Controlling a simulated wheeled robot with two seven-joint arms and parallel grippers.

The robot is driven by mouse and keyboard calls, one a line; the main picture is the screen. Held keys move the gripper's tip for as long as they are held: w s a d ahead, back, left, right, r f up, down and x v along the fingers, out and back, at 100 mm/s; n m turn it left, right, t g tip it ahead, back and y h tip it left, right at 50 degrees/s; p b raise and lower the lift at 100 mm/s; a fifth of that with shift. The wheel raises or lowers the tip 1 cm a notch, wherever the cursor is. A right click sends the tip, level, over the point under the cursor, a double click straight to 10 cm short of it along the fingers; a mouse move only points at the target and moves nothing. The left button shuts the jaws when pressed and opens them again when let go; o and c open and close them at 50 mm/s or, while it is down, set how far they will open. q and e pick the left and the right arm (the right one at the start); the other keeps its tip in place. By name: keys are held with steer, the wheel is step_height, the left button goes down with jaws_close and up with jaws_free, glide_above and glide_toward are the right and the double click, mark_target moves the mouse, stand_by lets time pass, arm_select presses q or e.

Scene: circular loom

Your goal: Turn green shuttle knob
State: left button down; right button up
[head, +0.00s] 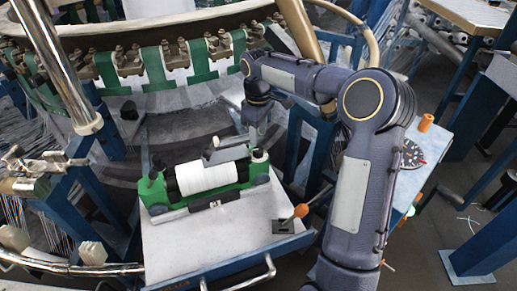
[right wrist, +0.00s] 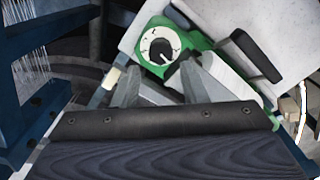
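The green shuttle (head: 152,190) lies on a pale tray (head: 190,250), with a white spool (head: 207,178) across its middle. Dark round parts top its ends in the head view. In the right wrist view the shuttle's green body (right wrist: 197,43) carries a white dial with a black knob (right wrist: 160,48). My right gripper (head: 250,132) is above and behind the shuttle's right end in the head view. In the right wrist view its two grey fingers (right wrist: 171,78) are apart, with the knob beyond the gap and nothing between them.
The curved loom frame with green straps (head: 155,68) stands behind the tray. An orange-tipped lever (head: 301,210) rises at the tray's right front. Blue posts stand at both sides. A side table with a dark dial (head: 411,154) is at the right.

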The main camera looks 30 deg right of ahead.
mark_target(258, 149)
step_height(258, 149, down, 6)
steer(key=shift+f+b, duration=0.15)
steer(key=shift+b, duration=0.15)
steer(key=c, duration=0.7)
